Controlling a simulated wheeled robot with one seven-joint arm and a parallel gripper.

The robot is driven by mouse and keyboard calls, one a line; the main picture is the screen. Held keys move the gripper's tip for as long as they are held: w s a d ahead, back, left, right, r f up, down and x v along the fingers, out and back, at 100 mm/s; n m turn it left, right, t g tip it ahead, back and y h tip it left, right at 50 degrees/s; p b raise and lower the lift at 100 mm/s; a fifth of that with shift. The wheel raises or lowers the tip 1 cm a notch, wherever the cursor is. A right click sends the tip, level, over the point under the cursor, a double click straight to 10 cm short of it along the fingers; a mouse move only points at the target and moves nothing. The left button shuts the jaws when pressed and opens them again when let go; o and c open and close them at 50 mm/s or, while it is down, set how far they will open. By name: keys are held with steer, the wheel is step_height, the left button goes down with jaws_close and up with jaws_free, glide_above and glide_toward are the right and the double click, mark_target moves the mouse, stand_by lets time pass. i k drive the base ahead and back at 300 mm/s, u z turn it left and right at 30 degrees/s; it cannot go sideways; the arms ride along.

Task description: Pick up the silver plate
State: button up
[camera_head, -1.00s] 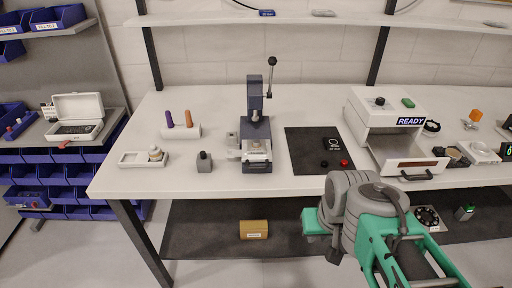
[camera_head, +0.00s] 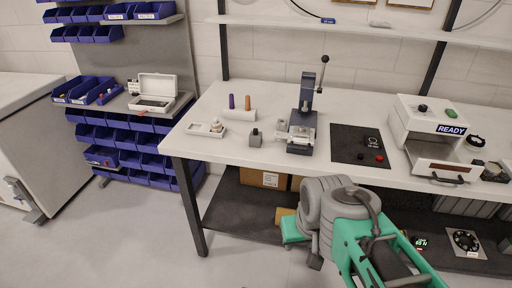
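I cannot clearly make out a silver plate. A square greyish plate-like piece with a dark round centre (camera_head: 465,241) lies on the lower shelf at the right; whether it is the silver plate I cannot tell. A press (camera_head: 303,115) stands on the workbench, with a small pale metal part at its base too small to identify. My green and grey arm is folded in front of the bench at the lower right, apart from everything on the tabletop. Its gripper fingers cannot be made out.
The white workbench (camera_head: 215,170) carries a white tray (camera_head: 203,129), a dark mat (camera_head: 345,150) and a white machine marked READY (camera_head: 430,125). A rack of blue bins (camera_head: 120,145) stands left. The floor left of the bench is clear.

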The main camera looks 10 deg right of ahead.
mark_target(297, 133)
steer(key=u, duration=0.85)
steer(key=i, duration=1.25)
steer(key=z, duration=0.8)
steer(key=i, duration=0.25)
steer(key=z, duration=0.15)
